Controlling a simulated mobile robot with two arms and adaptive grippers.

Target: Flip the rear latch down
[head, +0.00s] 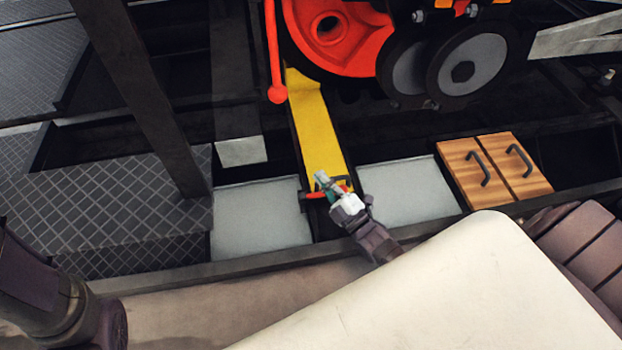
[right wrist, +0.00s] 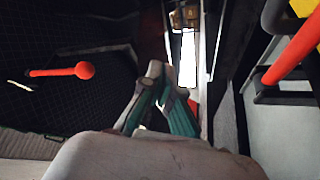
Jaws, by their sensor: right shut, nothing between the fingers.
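A small red bar (head: 318,194), which looks like the latch, lies across the lower end of the yellow strip (head: 317,125) in the head view. My right gripper (head: 322,180) is over this bar, shut and empty, and partly hides it. I cannot tell whether they touch. In the right wrist view the gripper's greenish fingers (right wrist: 160,90) are together at the centre. A thick red bar (right wrist: 293,48) shows at the upper right there, apart from the fingertips. My left gripper is outside the view.
Wooden doors (head: 494,168) with black handles are to the right. Grey panels (head: 262,214) flank the strip.

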